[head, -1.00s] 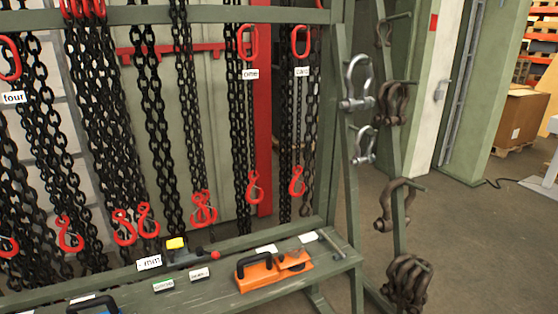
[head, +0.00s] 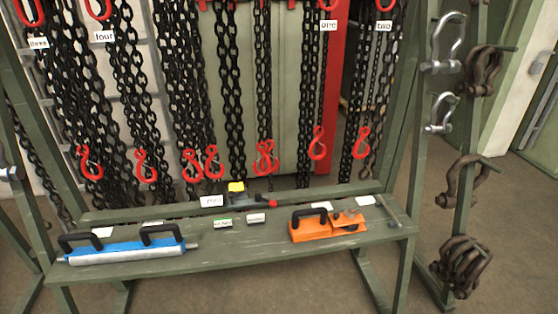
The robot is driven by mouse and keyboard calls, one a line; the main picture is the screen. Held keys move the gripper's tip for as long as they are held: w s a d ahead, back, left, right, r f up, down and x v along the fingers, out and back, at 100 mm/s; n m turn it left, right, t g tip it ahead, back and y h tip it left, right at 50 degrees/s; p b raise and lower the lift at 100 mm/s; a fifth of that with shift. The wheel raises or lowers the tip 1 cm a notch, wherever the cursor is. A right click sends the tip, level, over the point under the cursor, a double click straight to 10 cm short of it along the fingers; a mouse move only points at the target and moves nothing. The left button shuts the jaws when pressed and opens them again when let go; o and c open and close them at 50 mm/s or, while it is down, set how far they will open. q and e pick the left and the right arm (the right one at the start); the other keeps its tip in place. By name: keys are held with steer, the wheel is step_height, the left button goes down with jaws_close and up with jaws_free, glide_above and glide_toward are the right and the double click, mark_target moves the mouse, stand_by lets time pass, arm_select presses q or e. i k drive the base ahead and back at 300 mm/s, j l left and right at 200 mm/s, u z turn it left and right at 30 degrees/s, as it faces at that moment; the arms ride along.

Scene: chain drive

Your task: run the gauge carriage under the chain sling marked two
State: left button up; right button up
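The chain sling marked two (head: 384,70) hangs at the right end of the rack, with a white tag (head: 384,25) and a red hook (head: 361,142) low down. What looks like the gauge carriage (head: 240,199) is a small dark block with a yellow top and a red knob on its right. It sits at the back of the bench, near the rail, left of the slings marked one and two. A small label (head: 212,201) is beside it on the left. Neither of my grippers is in view.
The sling marked one (head: 320,90) hangs just left of sling two; slings three (head: 39,43) and four (head: 104,37) are at left. A blue tool (head: 125,249) and an orange tool (head: 327,228) lie on the green bench (head: 230,257). Shackles (head: 484,70) hang at right.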

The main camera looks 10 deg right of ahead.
mark_target(242, 200)
steer(key=i+l+z, duration=0.15)
steer(key=i, duration=0.35)
steer(key=i+l+z, duration=0.15)
steer(key=i+l, duration=0.15)
steer(key=i, duration=0.2)
steer(key=i+l+z, duration=0.15)
steer(key=i, duration=0.4)
